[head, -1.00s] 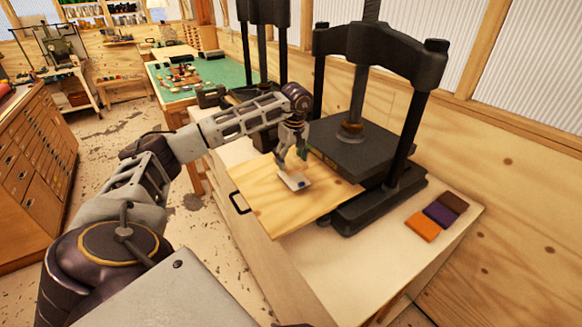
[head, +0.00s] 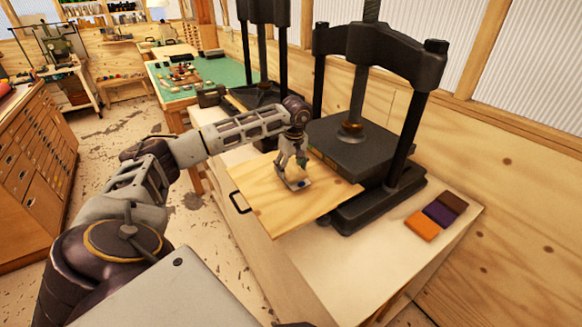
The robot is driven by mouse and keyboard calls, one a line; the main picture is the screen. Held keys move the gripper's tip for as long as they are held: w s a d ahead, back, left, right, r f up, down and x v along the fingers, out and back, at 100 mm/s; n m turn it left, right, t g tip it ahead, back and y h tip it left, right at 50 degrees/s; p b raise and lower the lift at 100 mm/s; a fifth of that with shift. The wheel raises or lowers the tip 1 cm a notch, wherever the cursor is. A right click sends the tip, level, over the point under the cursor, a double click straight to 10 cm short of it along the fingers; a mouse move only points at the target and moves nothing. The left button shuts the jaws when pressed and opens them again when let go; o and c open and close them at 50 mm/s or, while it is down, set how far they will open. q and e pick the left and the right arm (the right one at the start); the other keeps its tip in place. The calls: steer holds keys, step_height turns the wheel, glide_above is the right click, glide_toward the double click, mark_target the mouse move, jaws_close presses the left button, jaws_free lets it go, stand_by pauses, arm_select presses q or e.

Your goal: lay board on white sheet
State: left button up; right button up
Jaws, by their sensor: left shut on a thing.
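My left gripper (head: 291,162) is low over the light wooden panel (head: 285,213) in front of the black press. It is shut on a small pale piece (head: 297,172), partly hidden by the fingers; I cannot tell whether this is the board. A whitish edge (head: 293,185) with a dark bluish spot shows just under the fingers. It may be the white sheet, but it is mostly covered. I cannot tell whether the pale piece touches it. My right gripper is not in view.
The black press (head: 375,140) stands right behind the panel, its plate close to my left gripper. Orange, purple and brown swatches (head: 436,216) lie on the bench's right. A black handle (head: 238,202) sticks out at the left. The bench front (head: 340,270) is clear.

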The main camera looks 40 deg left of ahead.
mark_target(293, 172)
arm_select(q)
steer(key=shift+f, duration=0.15)
steer(key=o, duration=1)
steer(key=shift+o, duration=0.2)
step_height(293, 172, up, 12)
steer(key=d+b, duration=0.1)
steer(key=shift+s+d, duration=0.2)
steer(key=shift+d, duration=0.05)
stand_by(0.4)
